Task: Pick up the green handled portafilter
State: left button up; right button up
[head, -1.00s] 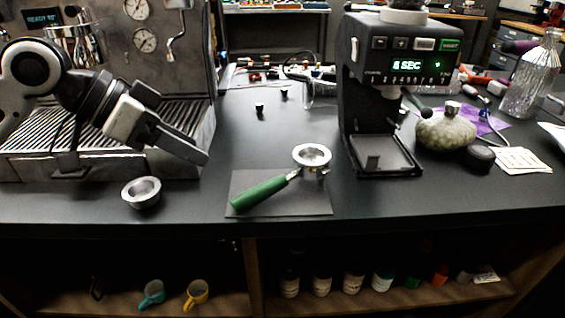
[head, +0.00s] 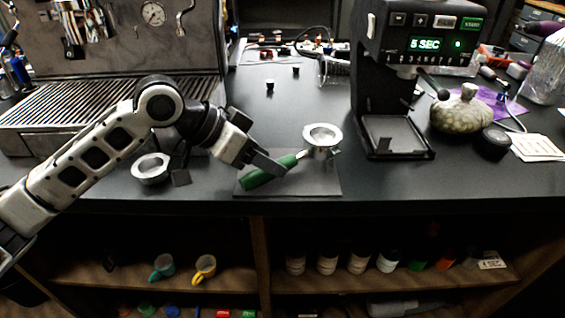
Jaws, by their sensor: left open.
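The green handled portafilter (head: 322,139) lies on a dark grey mat (head: 318,186) near the counter's front edge. Its metal basket end points to the upper right and its green handle (head: 262,176) to the lower left. My left gripper (head: 274,166) is over the handle from the upper left, with a finger in front of part of it. The gripper is open; whether it touches the handle I cannot tell. My right gripper does not show.
A loose metal basket (head: 150,168) sits left of the mat, partly beside my arm. The espresso machine (head: 110,60) stands at the left and the grinder (head: 392,140) at the right. A round stone-like jar (head: 460,116) stands further right. Mugs and bottles fill the shelf below.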

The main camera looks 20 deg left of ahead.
pick_arm(q)
jog(key=shift+x, duration=1.15)
grip_shut()
jog(key=shift+r, duration=0.15)
jog(key=shift+r, duration=0.45)
jog(key=s+d+r+p, duration=0.1)
jog(key=s+d+r, duration=0.1)
jog(key=s+r, duration=1)
jog(key=shift+s+d, duration=0.25)
jog(key=shift+s, duration=0.65)
